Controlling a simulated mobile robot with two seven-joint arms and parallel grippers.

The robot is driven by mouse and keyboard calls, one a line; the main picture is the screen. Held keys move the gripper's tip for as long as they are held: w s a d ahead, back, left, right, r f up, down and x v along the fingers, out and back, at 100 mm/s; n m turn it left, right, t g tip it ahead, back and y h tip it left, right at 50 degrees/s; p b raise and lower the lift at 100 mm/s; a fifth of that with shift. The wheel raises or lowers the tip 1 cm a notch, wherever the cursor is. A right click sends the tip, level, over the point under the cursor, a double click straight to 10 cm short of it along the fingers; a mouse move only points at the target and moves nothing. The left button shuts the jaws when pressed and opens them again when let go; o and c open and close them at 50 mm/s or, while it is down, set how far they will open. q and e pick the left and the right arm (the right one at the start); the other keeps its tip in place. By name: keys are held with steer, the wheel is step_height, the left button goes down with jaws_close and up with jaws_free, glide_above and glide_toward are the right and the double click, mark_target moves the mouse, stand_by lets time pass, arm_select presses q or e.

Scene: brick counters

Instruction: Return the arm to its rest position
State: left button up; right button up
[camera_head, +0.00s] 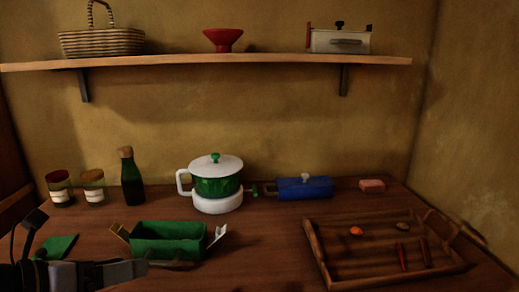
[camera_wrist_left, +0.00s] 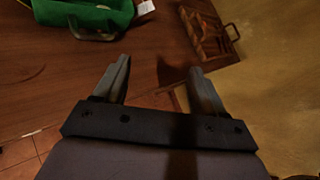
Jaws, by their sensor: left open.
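My left gripper (camera_wrist_left: 160,85) shows in the left wrist view with its two fingers spread apart and nothing between them. Beneath the fingers is the brown counter edge and the floor. In the head view my left arm (camera_head: 75,272) comes in low at the left, in front of the green box, with the gripper pointing right. My right gripper is in neither view.
A green box (camera_head: 168,249) with open flaps stands just behind my left arm. A wooden tray (camera_head: 317,252) with small items lies right. A white and green pot (camera_head: 215,186), a blue box (camera_head: 304,189), a bottle (camera_head: 131,180) and two jars stand farther back.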

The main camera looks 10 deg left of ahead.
arm_select(q)
steer(key=s+d+f+n+y, duration=0.1)
steer(key=d+f+n+y, duration=0.15)
steer(key=f+n, duration=0.5)
steer(key=s+d+f+n+y, duration=0.1)
steer(key=d+f+n, duration=0.3)
steer(key=n, duration=0.6)
steer(key=s+a+f+n+g+y, duration=0.25)
steer(key=s+f+n+g, duration=0.55)
steer(key=s+f+n, duration=0.6)
steer(key=w+d+f+n+t+h+p, duration=0.1)
steer(key=w+d+f+n+t+p, duration=0.1)
steer(key=w+f+t, duration=0.3)
steer(key=shift+d+f+n+t, duration=0.25)
steer(key=shift+d+n+t, duration=0.2)
steer(key=shift+d+t, duration=0.45)
